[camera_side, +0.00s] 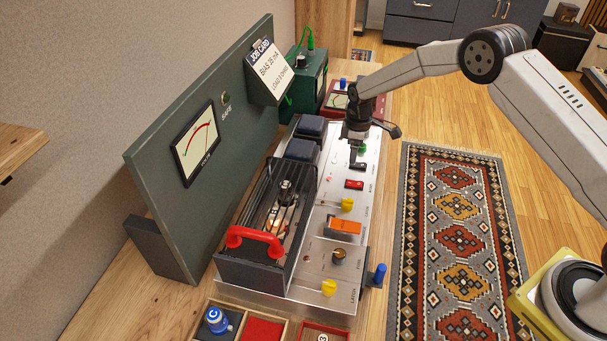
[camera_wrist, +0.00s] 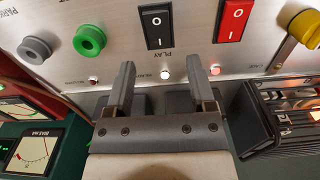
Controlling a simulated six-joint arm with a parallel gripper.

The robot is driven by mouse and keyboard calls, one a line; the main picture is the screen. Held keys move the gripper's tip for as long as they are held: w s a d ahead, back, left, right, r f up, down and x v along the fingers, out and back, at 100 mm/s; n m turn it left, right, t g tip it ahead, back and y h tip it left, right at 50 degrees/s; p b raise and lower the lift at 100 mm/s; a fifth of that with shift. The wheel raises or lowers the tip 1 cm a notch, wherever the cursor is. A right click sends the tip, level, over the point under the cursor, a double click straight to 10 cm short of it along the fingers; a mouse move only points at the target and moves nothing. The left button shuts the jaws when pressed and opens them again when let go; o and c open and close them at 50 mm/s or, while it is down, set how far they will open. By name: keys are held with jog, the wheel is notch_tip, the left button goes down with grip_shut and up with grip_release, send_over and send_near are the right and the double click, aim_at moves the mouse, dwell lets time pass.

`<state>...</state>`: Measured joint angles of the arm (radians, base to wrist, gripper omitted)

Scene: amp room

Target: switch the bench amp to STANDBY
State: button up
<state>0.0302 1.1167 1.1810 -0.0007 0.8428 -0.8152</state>
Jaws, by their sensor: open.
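The bench amp (camera_side: 310,262) is a silver chassis with a caged glowing tube and a sloping control panel. A black rocker switch (camera_wrist: 155,26) sits above the word PLAY in the wrist view, with a red rocker switch (camera_wrist: 233,20) to its right; the red one also shows in the side view (camera_side: 354,184). A green knob (camera_wrist: 90,40) and a grey knob (camera_wrist: 35,50) are left of the black rocker. My gripper (camera_wrist: 160,72) is open and empty, its fingertips apart below the black rocker in the wrist picture. I cannot read which side of either rocker is pressed.
Two yellow knobs (camera_side: 346,204) (camera_side: 328,288), an orange switch (camera_side: 345,227) and a brown knob (camera_side: 339,257) share the panel. The rug side is open floor.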

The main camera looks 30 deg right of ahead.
aim_at(358, 165)
jog(key=shift+f, duration=1.6)
